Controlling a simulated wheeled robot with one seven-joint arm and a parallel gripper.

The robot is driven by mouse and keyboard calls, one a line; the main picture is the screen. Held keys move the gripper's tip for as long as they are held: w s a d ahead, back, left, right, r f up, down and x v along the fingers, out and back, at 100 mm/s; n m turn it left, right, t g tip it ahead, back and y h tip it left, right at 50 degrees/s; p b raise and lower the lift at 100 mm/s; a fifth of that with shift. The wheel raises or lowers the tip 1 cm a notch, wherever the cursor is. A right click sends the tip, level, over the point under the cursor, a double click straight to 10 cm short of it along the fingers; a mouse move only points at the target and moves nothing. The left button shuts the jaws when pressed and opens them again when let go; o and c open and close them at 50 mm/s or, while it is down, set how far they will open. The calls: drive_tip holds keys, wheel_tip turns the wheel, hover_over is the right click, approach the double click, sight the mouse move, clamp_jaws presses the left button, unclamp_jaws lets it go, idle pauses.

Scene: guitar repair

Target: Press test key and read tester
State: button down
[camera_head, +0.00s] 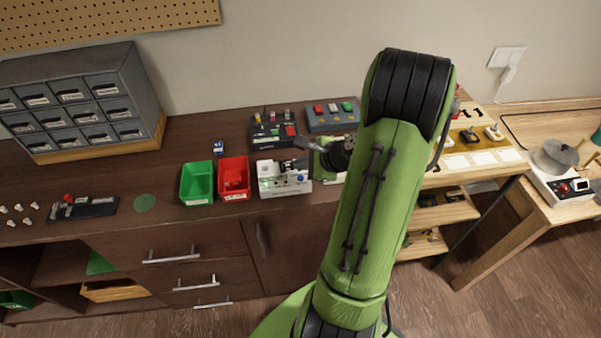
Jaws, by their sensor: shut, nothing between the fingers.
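The tester appears to be the white box (285,188) on the dark workbench, just right of the red bin. A green lit spot shows at its left end and a blue button at its right end. Any reading on it is too small to make out.
A green bin (196,183) and a red bin (234,178) stand left of the tester. Behind it are a dark box with colored parts (272,130) and a grey box with colored buttons (333,116). A drawer cabinet (75,100) stands back left. My arm hides the bench to the right.

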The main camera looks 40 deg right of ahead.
sight(303, 181)
wheel_tip(303, 181, up, 3)
drive_tip(key=shift+r+p, duration=0.1)
drive_tip(key=shift+p, duration=1.05)
drive_tip(key=s+a+r+n+g, duration=0.1)
drive_tip(key=a+r+n+g, duration=0.1)
drive_tip(key=a+r+n, duration=0.45)
drive_tip(key=s+a+r+n+g, duration=0.1)
drive_tip(key=a+r+n, duration=0.2)
drive_tip(key=a+n, duration=0.6)
drive_tip(key=s+a+r+n, duration=0.2)
drive_tip(key=s+a+n, duration=0.1)
drive_tip(key=s+n, duration=0.2)
drive_tip(key=s+a+r+n+h, duration=0.1)
drive_tip(key=s+a+r+n, duration=0.2)
drive_tip(key=s, duration=0.4)
drive_tip(key=shift+s+a+r+n+g, duration=0.15)
drive_tip(key=shift+s+a+n+g, duration=0.15)
drive_tip(key=shift+a+n, duration=0.65)
